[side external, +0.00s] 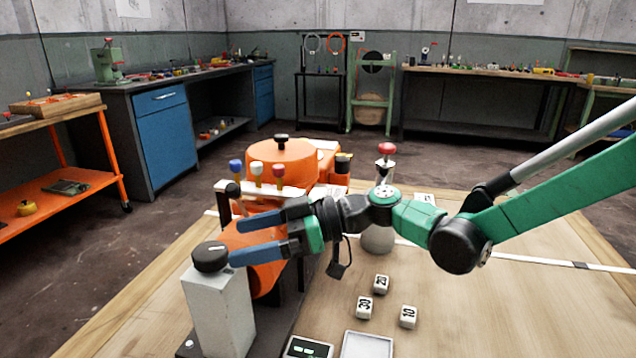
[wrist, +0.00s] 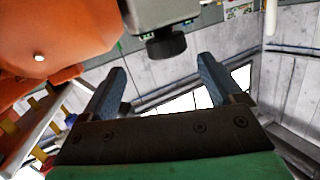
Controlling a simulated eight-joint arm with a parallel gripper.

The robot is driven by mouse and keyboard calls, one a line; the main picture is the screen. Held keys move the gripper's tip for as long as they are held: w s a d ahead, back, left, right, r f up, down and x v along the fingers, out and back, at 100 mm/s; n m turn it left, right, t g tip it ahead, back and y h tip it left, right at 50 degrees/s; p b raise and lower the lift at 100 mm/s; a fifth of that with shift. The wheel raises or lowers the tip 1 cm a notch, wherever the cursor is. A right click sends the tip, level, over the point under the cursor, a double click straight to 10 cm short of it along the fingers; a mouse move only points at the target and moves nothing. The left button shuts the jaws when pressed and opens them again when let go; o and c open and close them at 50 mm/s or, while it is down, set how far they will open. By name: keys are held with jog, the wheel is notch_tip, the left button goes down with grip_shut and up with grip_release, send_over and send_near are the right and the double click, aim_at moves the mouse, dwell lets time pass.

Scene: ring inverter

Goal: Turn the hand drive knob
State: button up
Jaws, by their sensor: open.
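The hand drive knob, a black round knob with a white mark on top (side external: 210,257), sits on a pale grey upright post (side external: 222,312) at the lower left of the side view. My gripper (side external: 236,240) is open, its two blue fingers pointing left, the lower fingertip close to the knob's right edge. In the wrist view, the black knob (wrist: 166,45) lies beyond the gap between the open fingers (wrist: 162,66). Nothing is held between them. I cannot tell whether a finger touches the knob.
An orange machine (side external: 284,160) with blue, cream and red-topped levers stands behind my gripper. A red-topped joystick (side external: 386,150) rises on the table (side external: 470,310). Several numbered white cubes lie in front. The table's right side is mostly clear.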

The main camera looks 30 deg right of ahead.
aim_at(194, 248)
jog(key=shift+w+a+f+n+y, duration=0.15)
jog(key=shift+w+a+n+y, duration=0.2)
jog(key=shift+a, duration=0.8)
jog(key=shift+w+a+f+n+y, duration=0.2)
jog(key=shift+a+y, duration=0.25)
jog(key=shift+a, duration=0.65)
jog(key=shift+w+a+f+n+y, duration=0.1)
jog(key=shift+w+a+n+y, duration=0.25)
jog(key=shift+a, duration=0.8)
jog(key=c, duration=1.3)
jog(key=m+t+h, duration=0.1)
jog(key=t, duration=0.1)
jog(key=m+t+h, duration=0.1)
jog(key=m+t, duration=0.1)
jog(key=m+t+h, duration=0.1)
jog(key=t, duration=0.1)
jog(key=shift+w+d+m+h, duration=0.1)
jog(key=shift+w+m+h, duration=0.15)
jog(key=shift+m, duration=0.05)
